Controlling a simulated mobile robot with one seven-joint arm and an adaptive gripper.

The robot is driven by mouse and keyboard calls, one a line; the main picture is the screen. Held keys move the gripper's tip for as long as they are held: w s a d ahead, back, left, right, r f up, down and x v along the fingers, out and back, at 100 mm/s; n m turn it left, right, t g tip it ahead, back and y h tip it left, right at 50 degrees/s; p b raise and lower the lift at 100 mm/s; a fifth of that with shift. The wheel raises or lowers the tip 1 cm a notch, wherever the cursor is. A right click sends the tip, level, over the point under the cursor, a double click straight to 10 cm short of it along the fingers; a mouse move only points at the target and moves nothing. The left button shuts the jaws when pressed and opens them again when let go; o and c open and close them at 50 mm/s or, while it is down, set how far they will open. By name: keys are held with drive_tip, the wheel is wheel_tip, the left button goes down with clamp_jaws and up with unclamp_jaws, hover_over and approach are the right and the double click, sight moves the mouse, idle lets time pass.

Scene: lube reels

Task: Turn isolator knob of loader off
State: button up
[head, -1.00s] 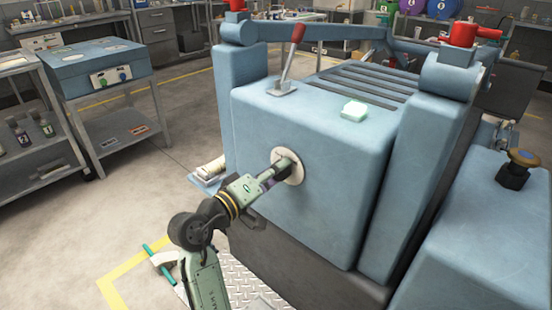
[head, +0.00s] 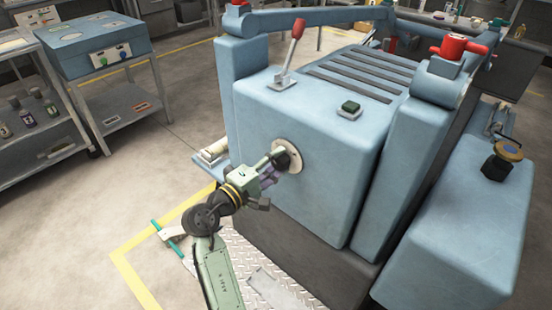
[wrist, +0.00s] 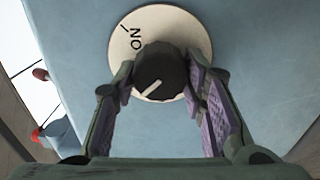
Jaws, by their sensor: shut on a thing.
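The isolator knob (head: 291,152) is black and sits on a round cream plate (head: 297,163) on the front of the blue loader (head: 335,190). In the wrist view the knob (wrist: 172,66) has a white pointer line toward the lower left. The word ON and its tick are at the plate's upper left (wrist: 128,38), away from the pointer. My gripper (head: 280,161) reaches it from the lower left. In the wrist view its purple-padded fingers (wrist: 161,76) are on both sides of the knob, shut on it. Any OFF mark is not visible.
On the loader's top are a red-handled lever (head: 290,55) and a dark green button (head: 350,107). A blue box on a cart (head: 95,45) and a bottle shelf (head: 35,130) stand left.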

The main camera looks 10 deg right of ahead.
idle(0.3)
drive_tip(key=o, duration=1.2)
drive_tip(key=shift+c, duration=0.2)
drive_tip(key=v, duration=1.2)
